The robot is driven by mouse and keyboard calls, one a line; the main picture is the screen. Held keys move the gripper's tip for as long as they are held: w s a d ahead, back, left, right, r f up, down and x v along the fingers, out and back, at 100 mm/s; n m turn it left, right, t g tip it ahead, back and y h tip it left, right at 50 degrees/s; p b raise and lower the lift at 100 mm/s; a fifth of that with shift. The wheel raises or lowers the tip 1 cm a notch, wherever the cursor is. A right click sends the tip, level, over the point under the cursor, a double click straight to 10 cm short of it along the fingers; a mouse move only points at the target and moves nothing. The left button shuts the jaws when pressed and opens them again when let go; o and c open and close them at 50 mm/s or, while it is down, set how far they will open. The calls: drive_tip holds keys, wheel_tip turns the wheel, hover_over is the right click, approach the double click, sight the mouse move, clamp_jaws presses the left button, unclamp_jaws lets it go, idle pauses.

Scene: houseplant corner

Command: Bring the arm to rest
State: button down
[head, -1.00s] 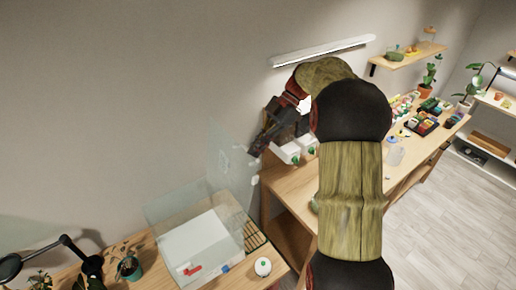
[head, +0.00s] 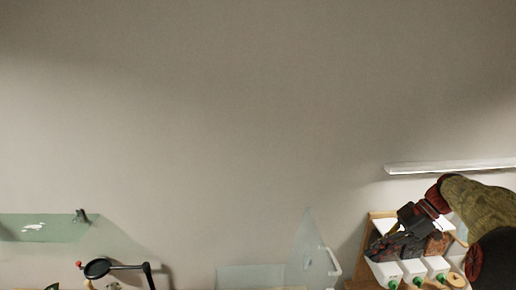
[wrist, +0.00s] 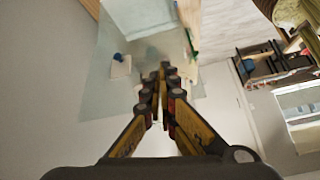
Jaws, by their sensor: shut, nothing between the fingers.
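My gripper (head: 376,252) is at the lower right of the head view, pointing down and left. It is above or in front of the white boxes, and I cannot tell how far from them. In the wrist view my gripper (wrist: 165,70) has its fingers brought together at the tips, with nothing held between them. My olive-and-black arm reaches in from the right edge of the head view. Its lower part is out of the picture.
Several white boxes (head: 412,268) with green knobs stand near my gripper. A clear panel (head: 313,255) with a pale handle stands to its left. A lamp bar (head: 450,167) is on the wall above. A black magnifier lamp (head: 97,268) and glass shelf (head: 45,228) are far left.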

wheel_tip(320, 180, down, 6)
drive_tip(key=s+d+m+h, duration=0.2)
drive_tip(key=m, duration=0.6)
drive_tip(key=s+a+f+m+t+h+b, duration=0.2)
drive_tip(key=s+a+f+m+h+b, duration=0.1)
drive_tip(key=s+a+f+b, duration=0.4)
drive_tip(key=s+a+f+m+t+h+b, duration=0.3)
drive_tip(key=s+a+f+b, duration=0.4)
drive_tip(key=s+a+b, duration=0.5)
drive_tip(key=shift+s+a+f+m+b, duration=0.2)
drive_tip(key=shift+s+m+b, duration=0.5)
drive_tip(key=shift+s+b, duration=0.95)
